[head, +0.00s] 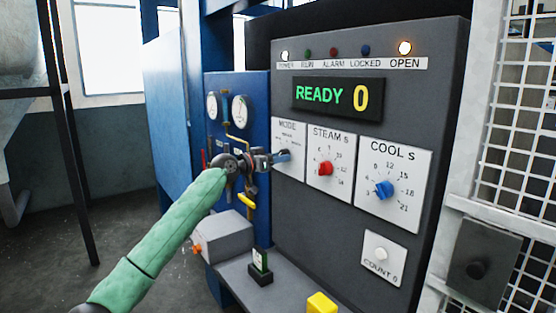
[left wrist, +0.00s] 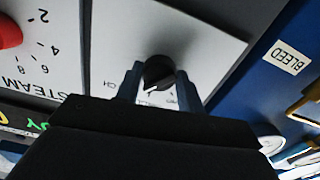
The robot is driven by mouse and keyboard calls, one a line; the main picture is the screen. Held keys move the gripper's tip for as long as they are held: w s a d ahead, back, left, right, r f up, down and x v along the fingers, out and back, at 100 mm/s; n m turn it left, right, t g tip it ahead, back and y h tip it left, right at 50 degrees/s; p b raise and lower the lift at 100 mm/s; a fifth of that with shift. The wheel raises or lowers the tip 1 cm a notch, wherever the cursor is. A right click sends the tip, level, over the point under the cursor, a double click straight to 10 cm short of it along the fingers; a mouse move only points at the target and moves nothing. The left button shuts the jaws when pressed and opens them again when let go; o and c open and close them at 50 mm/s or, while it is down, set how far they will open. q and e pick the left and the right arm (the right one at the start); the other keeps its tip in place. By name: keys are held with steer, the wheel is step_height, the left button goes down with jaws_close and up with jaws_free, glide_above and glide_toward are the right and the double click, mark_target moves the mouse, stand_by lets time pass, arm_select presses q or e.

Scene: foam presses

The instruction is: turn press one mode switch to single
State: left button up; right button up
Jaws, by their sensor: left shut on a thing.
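The mode switch (left wrist: 158,72) is a dark round knob on a white plate (head: 290,176) marked MODE, at the left of the control panel in the head view. My left gripper (head: 278,157) reaches in from the left and is shut on the mode switch. In the left wrist view its two blue-grey fingers (left wrist: 157,88) stand on either side of the knob. The knob's pointer and most of the mode labels are hidden or too small to read. My right gripper is not in view.
Right of the mode plate are a red STEAM knob (head: 325,169) and a blue COOL knob (head: 385,190). The display (head: 338,97) reads READY 0. The POWER and OPEN lamps are lit. A blue panel with gauges (head: 240,110) and yellow valve handles stands close left.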

arm_select(q)
steer(key=n, duration=0.7)
steer(key=shift+r+n, duration=0.2)
steer(key=shift+n, duration=0.1)
steer(key=o, duration=0.9)
steer(key=shift+a, duration=0.1)
steer(key=shift+c, duration=0.2)
steer(key=shift+o, duration=0.7)
steer(key=shift+f, duration=0.1)
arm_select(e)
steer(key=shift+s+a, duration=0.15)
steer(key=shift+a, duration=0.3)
